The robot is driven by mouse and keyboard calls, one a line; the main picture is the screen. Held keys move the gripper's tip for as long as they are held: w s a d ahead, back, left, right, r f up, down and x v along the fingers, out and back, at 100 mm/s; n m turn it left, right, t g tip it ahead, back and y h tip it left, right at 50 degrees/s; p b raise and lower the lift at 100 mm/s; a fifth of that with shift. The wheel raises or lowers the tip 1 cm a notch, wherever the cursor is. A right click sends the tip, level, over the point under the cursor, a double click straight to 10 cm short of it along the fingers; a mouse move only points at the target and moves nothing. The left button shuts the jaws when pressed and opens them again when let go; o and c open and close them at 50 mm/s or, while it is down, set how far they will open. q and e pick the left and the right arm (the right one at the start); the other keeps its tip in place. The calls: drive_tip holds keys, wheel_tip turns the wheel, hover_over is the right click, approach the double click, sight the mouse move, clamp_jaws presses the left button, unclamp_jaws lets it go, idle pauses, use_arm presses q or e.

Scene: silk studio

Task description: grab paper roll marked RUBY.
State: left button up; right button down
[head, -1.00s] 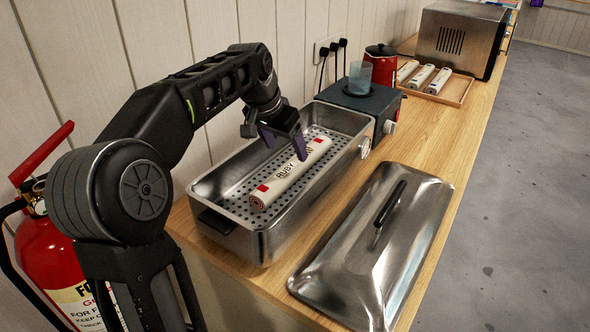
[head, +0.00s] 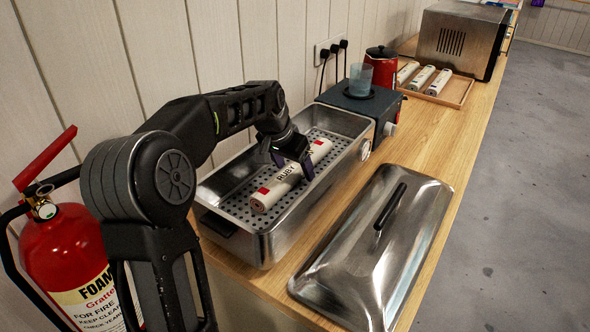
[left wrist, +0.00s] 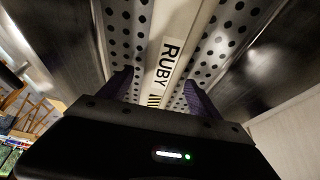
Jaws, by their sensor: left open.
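The paper roll marked RUBY (head: 266,196) is cream with red marks and lies lengthwise on the perforated floor of the open steel steamer tray (head: 243,246). My left gripper (head: 291,165) is open over the middle of the roll, its purple fingers one on each side. In the left wrist view the roll (left wrist: 187,30) runs between the two open fingertips (left wrist: 160,92), with the RUBY label facing the camera. Whether the fingers touch the roll cannot be told. The gripper hides part of the roll in the head view. My right gripper is out of view.
The steel lid (head: 345,268) with a black handle lies right of the tray. Behind the tray stand a dark box (head: 378,107) with a blue cup and a red kettle (head: 384,72). A wooden tray (head: 457,92) holds other rolls. A fire extinguisher (head: 65,245) stands at left.

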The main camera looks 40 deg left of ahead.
use_arm(q)
drive_tip(key=shift+w+f, duration=0.1)
drive_tip(key=shift+f, duration=0.05)
drive_tip(key=shift+c, duration=0.3)
drive_tip(key=c, duration=1.5)
